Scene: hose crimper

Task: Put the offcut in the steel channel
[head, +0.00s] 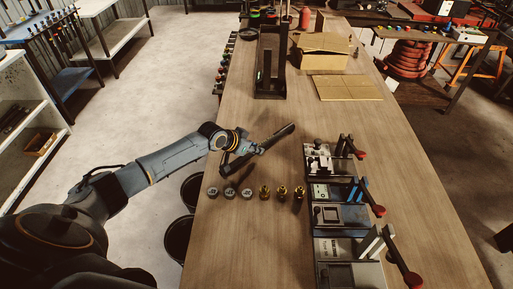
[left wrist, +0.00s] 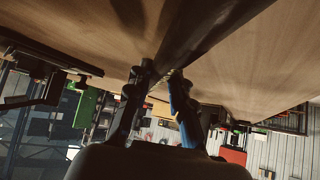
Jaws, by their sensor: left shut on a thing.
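My left gripper (head: 256,150) is shut on the offcut (head: 278,136), a dark, straight length of hose held above the wooden bench and slanting up to the right. In the left wrist view the offcut (left wrist: 205,32) runs from between the fingers (left wrist: 160,76) towards the top edge. A dark, upright, frame-like thing (head: 270,96) stands farther back on the bench, apart from the gripper. It may be the steel channel, but I cannot tell for sure. My right gripper is not in view.
Several silver and brass fittings (head: 264,192) stand in a row just in front of the gripper. Clamp fixtures with red-tipped levers (head: 340,215) line the bench to the right. A cardboard box (head: 322,52) and a flat board (head: 348,87) lie behind. The bench (head: 245,120) between is clear.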

